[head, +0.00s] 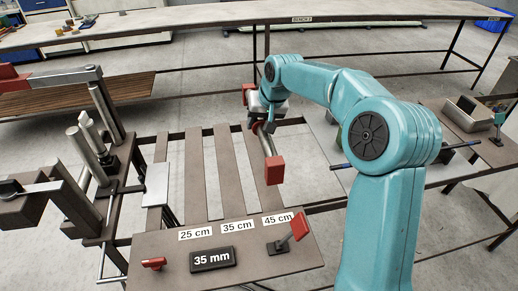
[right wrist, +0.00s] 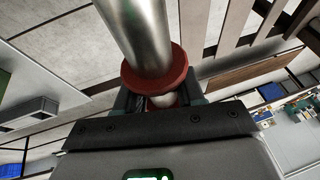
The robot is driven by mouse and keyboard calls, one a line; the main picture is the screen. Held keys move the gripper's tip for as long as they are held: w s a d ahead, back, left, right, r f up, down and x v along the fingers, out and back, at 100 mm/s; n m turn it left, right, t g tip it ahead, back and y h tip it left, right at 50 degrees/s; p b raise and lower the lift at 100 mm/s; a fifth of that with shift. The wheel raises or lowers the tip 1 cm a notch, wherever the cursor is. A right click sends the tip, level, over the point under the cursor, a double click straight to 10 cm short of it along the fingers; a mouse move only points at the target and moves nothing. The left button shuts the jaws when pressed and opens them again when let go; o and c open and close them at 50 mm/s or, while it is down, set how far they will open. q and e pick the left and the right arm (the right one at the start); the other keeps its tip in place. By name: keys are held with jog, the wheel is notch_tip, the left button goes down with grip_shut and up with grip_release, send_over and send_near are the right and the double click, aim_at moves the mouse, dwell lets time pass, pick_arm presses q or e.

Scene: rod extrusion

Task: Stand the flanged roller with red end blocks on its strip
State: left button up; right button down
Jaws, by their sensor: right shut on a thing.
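The flanged roller (head: 267,144) is a silver rod with a red end block (head: 274,170) at its lower end and more red at its upper end. It hangs tilted in front of my right gripper (head: 264,112), over the slats by the 45 cm strip. In the right wrist view, the roller (right wrist: 142,35) shows a thick silver barrel and a red flange (right wrist: 155,68), with my right gripper (right wrist: 160,100) shut around the thinner part behind the flange. The 25 cm, 35 cm and 45 cm strips (head: 237,170) run side by side. My left gripper is out of view.
A machine with metal rollers (head: 86,150) stands at the left. A long bench (head: 200,33) lies behind. A box (head: 468,112) sits at the right.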

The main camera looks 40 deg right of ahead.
notch_tip(320, 180, down, 8)
jog(key=shift+f, duration=0.1)
jog(key=shift+w+f, duration=0.1)
jog(key=shift+f, duration=0.4)
jog(key=shift+r, duration=0.1)
jog(key=shift+f, duration=0.25)
jog(key=c, duration=0.7)
grip_release()
jog(key=shift+a, duration=0.1)
jog(key=shift+s, duration=0.2)
